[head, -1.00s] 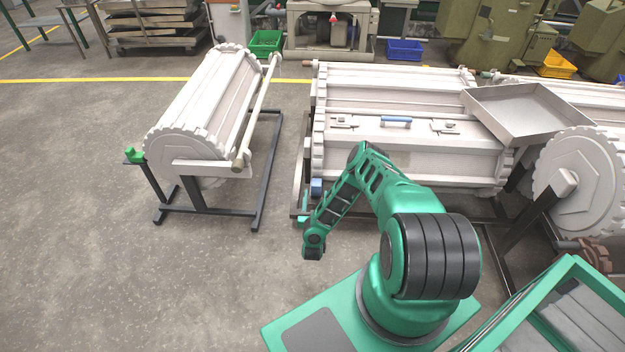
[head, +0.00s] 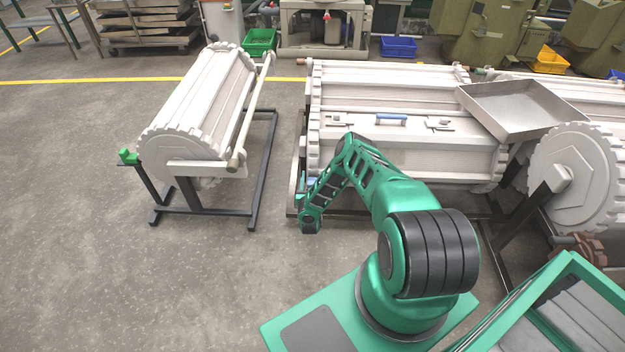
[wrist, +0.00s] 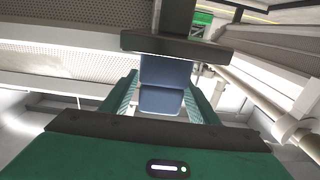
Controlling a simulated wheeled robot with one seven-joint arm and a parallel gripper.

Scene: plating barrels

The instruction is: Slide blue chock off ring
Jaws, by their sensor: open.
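The blue chock (wrist: 163,88) shows in the middle of the wrist view, with a lighter blue upper face and a lower block. My gripper (wrist: 163,103) is open, with one green finger on each side of the chock. I cannot tell whether either finger touches it. A dark grey bar lies across the view just above the chock. In the head view, my arm reaches the left end of the large white barrel (head: 405,155), whose toothed ring (head: 314,115) stands at that end. There my arm mostly hides the chock and the fingertips.
A smaller white barrel (head: 205,95) rests on a dark stand to the left, with a green block (head: 129,156) at its corner. A metal tray (head: 520,108) lies on the barrels at right. Open floor lies between the stand and my arm.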

